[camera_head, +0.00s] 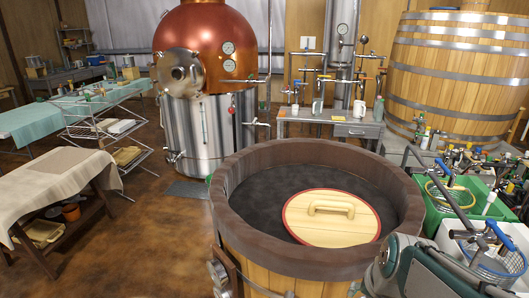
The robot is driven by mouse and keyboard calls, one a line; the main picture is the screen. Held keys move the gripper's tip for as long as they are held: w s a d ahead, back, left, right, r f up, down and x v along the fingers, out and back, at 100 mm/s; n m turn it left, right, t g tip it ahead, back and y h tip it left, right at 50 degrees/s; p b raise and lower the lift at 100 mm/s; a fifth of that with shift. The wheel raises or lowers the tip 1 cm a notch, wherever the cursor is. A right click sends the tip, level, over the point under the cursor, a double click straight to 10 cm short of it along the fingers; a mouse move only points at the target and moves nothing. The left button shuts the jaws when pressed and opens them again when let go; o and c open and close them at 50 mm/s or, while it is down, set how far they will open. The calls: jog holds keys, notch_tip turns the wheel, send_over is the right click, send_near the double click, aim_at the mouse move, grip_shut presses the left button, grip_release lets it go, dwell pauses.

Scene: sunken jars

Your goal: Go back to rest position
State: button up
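A wooden tub (237,232) with a dark brown rim stands in front of me, right of the middle. Dark liquid or a dark surface (275,178) shows inside it. A round pale wooden lid (330,232) with a red edge and a curved handle (331,207) lies inside the tub, below the rim, near its front right. A grey and dark green part of my arm shows at the lower right, by the tub's front right edge. I see no fingertips of my gripper. No jars can be made out inside the tub.
A copper and steel still (207,75) stands behind the tub, with a metal bench (335,125) beside it. A green crate (452,203) and a white basket (478,248) crowd the right. Cloth-covered tables (62,172) line the left. Brown floor between is clear.

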jog(key=s+a+r+n+t, duration=0.1)
jog(key=s+a+r+n, duration=0.3)
jog(key=s, duration=0.5)
notch_tip(320, 180, up, 2)
jog(key=shift+a+r+n+t, duration=0.25)
jog(key=shift+a+n+t, duration=0.1)
jog(key=shift+n, duration=0.65)
